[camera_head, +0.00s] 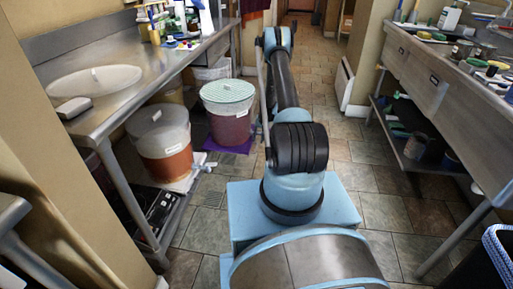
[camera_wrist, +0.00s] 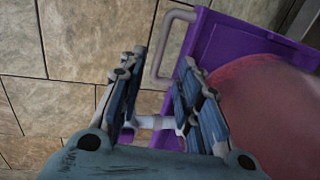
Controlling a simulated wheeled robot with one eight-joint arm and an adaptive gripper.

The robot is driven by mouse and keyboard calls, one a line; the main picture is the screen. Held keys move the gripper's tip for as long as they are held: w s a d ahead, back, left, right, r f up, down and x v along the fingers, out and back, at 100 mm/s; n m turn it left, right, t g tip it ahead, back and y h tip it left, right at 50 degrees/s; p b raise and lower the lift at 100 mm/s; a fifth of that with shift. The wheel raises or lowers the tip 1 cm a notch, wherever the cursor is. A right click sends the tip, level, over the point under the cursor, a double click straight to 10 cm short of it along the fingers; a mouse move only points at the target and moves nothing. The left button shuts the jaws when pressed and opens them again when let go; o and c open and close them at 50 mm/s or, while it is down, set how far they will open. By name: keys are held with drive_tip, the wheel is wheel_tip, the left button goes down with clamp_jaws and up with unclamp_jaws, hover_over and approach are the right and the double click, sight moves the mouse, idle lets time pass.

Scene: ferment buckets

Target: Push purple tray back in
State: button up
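The purple tray (camera_head: 236,143) lies on the floor under a reddish bucket with a green lid (camera_head: 228,104), partly out from beneath the left counter. In the wrist view the tray (camera_wrist: 226,38) fills the upper right, with the bucket's pinkish-red side (camera_wrist: 275,110) on it. A grey loop handle (camera_wrist: 158,62) sticks out from the tray's left edge. My gripper (camera_wrist: 163,60) is open, its fingers apart, with the handle's end in view between and beyond the fingertips. Contact cannot be told. A pale bar (camera_wrist: 155,122) shows lower between the fingers. The gripper cannot be made out in the head view.
A second bucket (camera_head: 163,145) with a clear lid stands to the near left on a white tray (camera_head: 188,180). Tiled floor (camera_head: 345,175) is free between.

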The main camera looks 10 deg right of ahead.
drive_tip(key=shift+w+a+f, duration=0.1)
drive_tip(key=shift+a+f, duration=0.1)
drive_tip(key=shift+f, duration=0.9)
drive_tip(key=shift+a+f, duration=0.15)
drive_tip(key=shift+f, duration=1)
drive_tip(key=shift+w+a+f, duration=0.1)
drive_tip(key=shift+a+f, duration=0.1)
drive_tip(key=shift+f, duration=0.9)
clamp_jaws()
drive_tip(key=shift+a, duration=0.15)
